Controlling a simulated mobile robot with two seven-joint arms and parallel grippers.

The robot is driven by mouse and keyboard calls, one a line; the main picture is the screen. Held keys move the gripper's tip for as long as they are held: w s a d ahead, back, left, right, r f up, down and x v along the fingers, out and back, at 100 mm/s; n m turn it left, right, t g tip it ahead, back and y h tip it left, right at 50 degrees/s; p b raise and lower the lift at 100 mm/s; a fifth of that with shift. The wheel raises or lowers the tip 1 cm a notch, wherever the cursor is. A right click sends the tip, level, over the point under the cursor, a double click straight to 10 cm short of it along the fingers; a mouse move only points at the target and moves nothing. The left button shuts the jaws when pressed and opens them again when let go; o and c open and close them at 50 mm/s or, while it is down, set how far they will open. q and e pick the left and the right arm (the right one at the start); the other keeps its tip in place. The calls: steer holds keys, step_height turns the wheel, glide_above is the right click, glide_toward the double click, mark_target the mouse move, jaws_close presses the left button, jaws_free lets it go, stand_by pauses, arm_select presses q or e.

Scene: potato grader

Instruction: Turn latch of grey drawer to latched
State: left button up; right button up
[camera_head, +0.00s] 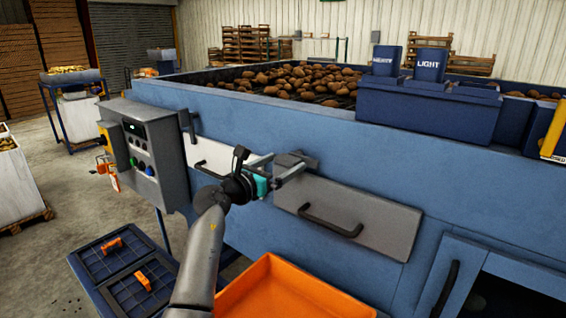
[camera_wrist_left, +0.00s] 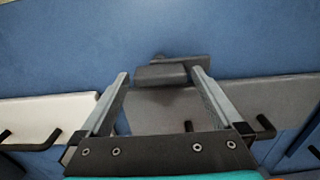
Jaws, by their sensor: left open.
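The grey drawer (camera_head: 345,216) is a flat panel in the blue machine's side, with a dark bar handle (camera_head: 330,222). Its latch (camera_head: 296,158) is a dark grey block at the panel's upper left edge; it also shows in the left wrist view (camera_wrist_left: 182,60). My left gripper (camera_head: 288,168) is open at the latch. In the left wrist view its two fingers (camera_wrist_left: 160,74) stand on either side of part of the latch, with gaps or contact hard to judge. The gripper partly hides the latch and the panel's left end. My right gripper is not in view.
A white drawer (camera_head: 218,156) sits left of the grey one. A grey control box (camera_head: 143,150) juts out further left. An orange crate (camera_head: 290,290) lies below, beside a dark tray (camera_head: 130,272). Potatoes (camera_head: 285,80) lie on the machine top.

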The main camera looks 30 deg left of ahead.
arm_select(q)
steer(key=shift+w, duration=0.3)
steer(key=shift+c, duration=0.2)
jaws_close()
stand_by(0.5)
